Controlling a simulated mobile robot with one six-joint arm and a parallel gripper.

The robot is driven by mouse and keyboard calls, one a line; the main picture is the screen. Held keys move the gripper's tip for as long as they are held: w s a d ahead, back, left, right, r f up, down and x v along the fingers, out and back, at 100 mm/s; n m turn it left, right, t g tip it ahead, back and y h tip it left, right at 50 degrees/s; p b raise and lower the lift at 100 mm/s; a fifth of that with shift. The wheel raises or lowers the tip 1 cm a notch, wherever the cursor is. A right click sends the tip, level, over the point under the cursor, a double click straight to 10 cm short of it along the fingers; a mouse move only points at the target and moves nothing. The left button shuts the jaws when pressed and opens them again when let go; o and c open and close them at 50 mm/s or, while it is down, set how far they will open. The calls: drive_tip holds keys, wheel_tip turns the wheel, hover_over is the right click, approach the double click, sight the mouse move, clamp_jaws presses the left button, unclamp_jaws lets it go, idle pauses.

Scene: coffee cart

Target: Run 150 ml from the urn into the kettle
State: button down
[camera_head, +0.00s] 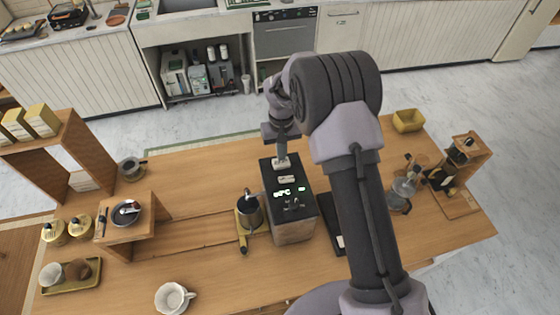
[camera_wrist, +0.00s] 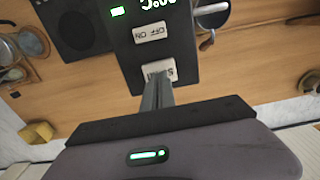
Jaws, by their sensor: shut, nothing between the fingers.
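The urn (camera_head: 292,228) is a dark-topped box with a wooden front, a green display and pale buttons. The kettle (camera_head: 251,214), a dark pot with a yellow-brown handle, stands at the urn's left side beneath a short spout. The kettle's inside and water level are not clear. My gripper (camera_head: 281,155) is shut and empty over the far end of the urn's top. In the wrist view, the shut fingertips (camera_wrist: 157,84) are at the white button (camera_wrist: 160,70) at that edge; I cannot tell whether it is pressed. An OFF/ON switch (camera_wrist: 150,32) sits beyond it.
A black mat (camera_head: 330,222) lies right of the urn, partly behind my arm. A glass vessel (camera_head: 402,190) and a wooden stand (camera_head: 462,202) are further right. A white cup (camera_head: 172,298) is at the front. Wooden shelves (camera_head: 90,145) stand left.

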drive_tip(key=shift+f+b, duration=0.85)
drive_tip(key=shift+f, duration=0.25)
drive_tip(key=shift+r+p, duration=0.65)
drive_tip(key=shift+r, duration=0.5)
drive_tip(key=shift+f+b, duration=0.95)
drive_tip(key=shift+f, duration=0.2)
idle(0.6)
drive_tip(key=shift+r, duration=0.1)
drive_tip(key=shift+r+p, duration=0.7)
drive_tip(key=shift+r, duration=0.35)
drive_tip(key=shift+f, duration=0.25)
idle(1.0)
